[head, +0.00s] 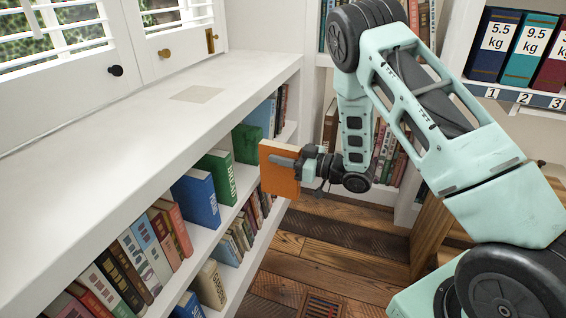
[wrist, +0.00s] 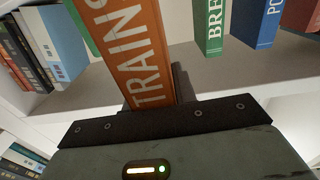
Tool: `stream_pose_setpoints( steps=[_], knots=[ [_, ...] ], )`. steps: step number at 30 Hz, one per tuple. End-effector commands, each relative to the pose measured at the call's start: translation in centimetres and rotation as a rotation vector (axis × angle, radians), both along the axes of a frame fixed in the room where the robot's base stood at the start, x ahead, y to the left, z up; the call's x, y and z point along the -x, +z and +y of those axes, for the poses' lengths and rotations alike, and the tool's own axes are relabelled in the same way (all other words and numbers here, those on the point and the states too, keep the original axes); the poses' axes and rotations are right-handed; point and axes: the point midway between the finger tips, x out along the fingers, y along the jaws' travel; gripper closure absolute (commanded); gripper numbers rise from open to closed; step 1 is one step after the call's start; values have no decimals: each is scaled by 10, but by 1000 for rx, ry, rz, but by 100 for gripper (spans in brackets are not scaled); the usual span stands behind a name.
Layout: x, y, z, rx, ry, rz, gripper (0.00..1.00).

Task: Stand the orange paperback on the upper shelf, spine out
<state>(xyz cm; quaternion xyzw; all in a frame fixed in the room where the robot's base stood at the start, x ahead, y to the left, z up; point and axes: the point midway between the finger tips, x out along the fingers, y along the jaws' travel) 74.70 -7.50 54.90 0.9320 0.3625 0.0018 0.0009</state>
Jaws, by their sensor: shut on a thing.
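The orange paperback (head: 279,172) is held in my gripper (head: 304,163) in front of the low bookcase, in the head view. My gripper is shut on it. In the wrist view the orange paperback (wrist: 128,45) shows its spine, lettered "TRAINS", toward the camera. The upper shelf (head: 226,212) holds a blue book (head: 197,198) and a green book (head: 217,174) to the left of the paperback, with another green book (head: 246,143) beyond. Whether the paperback touches the shelf is hidden.
A wide white top (head: 150,120) covers the bookcase. Several books fill the near end of the upper shelf, and a lower shelf also holds books. Another bookcase with weight-labelled volumes (head: 497,45) stands at the back right. Plank floor (head: 315,255) lies open below.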

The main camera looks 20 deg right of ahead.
Motion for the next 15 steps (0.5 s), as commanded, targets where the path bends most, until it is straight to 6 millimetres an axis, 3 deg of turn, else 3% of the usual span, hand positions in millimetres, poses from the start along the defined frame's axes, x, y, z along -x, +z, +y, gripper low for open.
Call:
stream_pose_setpoints(
  steps=[15],
  knots=[
    [3, 10, -2, -2, 44, 2, 100]
  ],
)
